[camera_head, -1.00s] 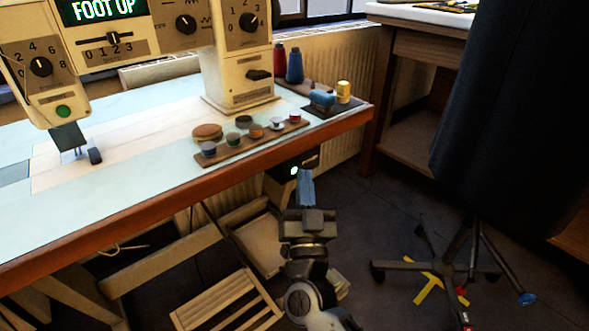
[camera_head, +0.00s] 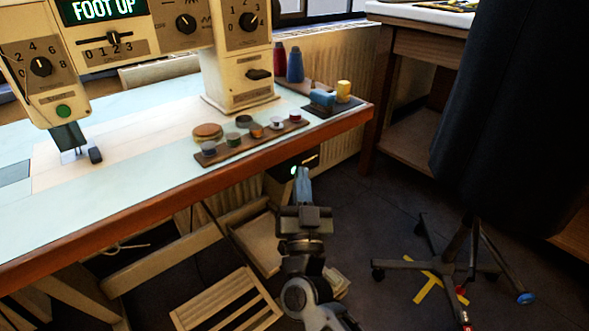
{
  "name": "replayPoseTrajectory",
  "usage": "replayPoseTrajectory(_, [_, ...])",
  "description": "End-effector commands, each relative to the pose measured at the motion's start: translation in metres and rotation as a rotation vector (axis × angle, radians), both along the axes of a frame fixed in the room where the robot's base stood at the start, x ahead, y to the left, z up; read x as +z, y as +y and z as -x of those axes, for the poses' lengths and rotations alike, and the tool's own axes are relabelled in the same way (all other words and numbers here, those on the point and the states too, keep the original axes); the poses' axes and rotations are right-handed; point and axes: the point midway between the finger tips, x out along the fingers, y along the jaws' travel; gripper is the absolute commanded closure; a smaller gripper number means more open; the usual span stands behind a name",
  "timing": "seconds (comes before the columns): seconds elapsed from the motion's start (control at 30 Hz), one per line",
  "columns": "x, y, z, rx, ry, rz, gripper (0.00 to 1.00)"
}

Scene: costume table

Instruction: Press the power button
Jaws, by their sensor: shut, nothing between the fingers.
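A dark box (camera_head: 283,184) hangs under the front edge of the table, with a small green-lit button (camera_head: 293,170) on its face, which looks like the power button. My gripper (camera_head: 302,171) is shut and empty, its blue fingertips just right of the green light in the picture. The fingers cover part of the box face. I cannot tell whether the tips touch it. The sewing machine (camera_head: 240,70) on the table has a display (camera_head: 104,9) reading "FOOT UP" and a separate round green button (camera_head: 63,111).
The table's wooden front edge (camera_head: 180,197) runs just above the box. A rack of bobbins (camera_head: 250,140) and thread spools (camera_head: 294,66) sit on top. Wooden slats (camera_head: 228,302) lie below left. A dark dress form (camera_head: 500,110) on a wheeled stand is at right.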

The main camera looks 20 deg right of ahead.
Motion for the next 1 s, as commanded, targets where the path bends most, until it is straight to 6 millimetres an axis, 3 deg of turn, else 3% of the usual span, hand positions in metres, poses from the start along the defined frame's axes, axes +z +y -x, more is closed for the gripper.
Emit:
replayPoseTrajectory(0.47, [0.0, 0.001, -0.003, 0.0, 0.001, 0.0, 1.0])
replayPoseTrajectory(1.0, [0.0, -0.005, 0.014, 0.0, 0.0, 0.0, 1.0])
